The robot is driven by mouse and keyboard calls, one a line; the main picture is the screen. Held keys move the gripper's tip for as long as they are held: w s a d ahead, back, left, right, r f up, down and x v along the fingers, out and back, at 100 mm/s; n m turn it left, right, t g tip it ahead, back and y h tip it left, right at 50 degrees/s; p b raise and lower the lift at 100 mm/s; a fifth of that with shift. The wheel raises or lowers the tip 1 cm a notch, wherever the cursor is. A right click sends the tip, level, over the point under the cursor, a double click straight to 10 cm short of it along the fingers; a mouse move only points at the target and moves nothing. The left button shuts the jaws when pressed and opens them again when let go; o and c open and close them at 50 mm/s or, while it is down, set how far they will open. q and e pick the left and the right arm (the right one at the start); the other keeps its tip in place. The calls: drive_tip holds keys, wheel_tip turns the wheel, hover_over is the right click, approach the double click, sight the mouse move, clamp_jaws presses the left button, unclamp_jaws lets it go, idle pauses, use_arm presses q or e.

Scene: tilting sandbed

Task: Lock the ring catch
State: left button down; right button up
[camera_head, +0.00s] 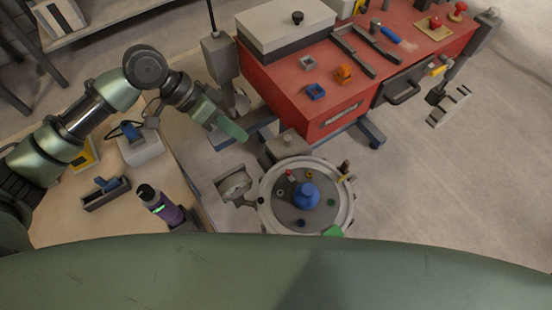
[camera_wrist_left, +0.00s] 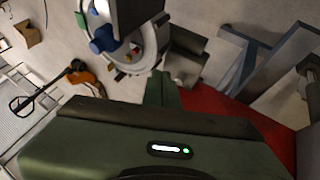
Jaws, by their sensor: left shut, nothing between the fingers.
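The round sandbed (camera_head: 264,203) has a pale ring rim around a grey disc with a blue knob (camera_head: 306,195) and several small coloured pieces. A grey block (camera_head: 288,146) sits at the rim's back edge, and a small brown post (camera_head: 345,167) stands at its right. I cannot tell which part is the ring catch. My left gripper (camera_head: 236,131) is shut and empty, behind and left of the disc, apart from the grey block. In the left wrist view, its fingers (camera_wrist_left: 161,88) point toward the rim, and the blue knob (camera_wrist_left: 103,40) shows partly. My right gripper is not seen.
A red cabinet (camera_head: 330,107) with tools and a grey box (camera_head: 286,27) stands behind the disc. A grey square fixture (camera_head: 234,184) lies left of the rim. A dark purple bottle (camera_head: 160,204) stands front left. Open floor lies to the right.

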sight(286, 173)
use_arm(q)
drive_tip(key=p+x, duration=0.1)
drive_tip(key=x, duration=0.2)
drive_tip(key=s+x, duration=0.1)
drive_tip(key=x, duration=0.3)
drive_tip(key=d+r+p+x, duration=0.1)
drive_tip(key=x, duration=0.3)
drive_tip(key=shift+s+d+p, duration=0.15)
drive_tip(key=shift+s+p, duration=0.15)
drive_tip(key=shift+p, duration=0.05)
drive_tip(key=shift+s+d+f, duration=0.15)
drive_tip(key=shift+s+d, duration=0.4)
drive_tip(key=shift+s+d+p, duration=0.4)
drive_tip(key=shift+s+p, duration=0.2)
drive_tip(key=shift+p, duration=0.4)
drive_tip(key=shift+s+d, duration=0.2)
drive_tip(key=shift+s, duration=0.05)
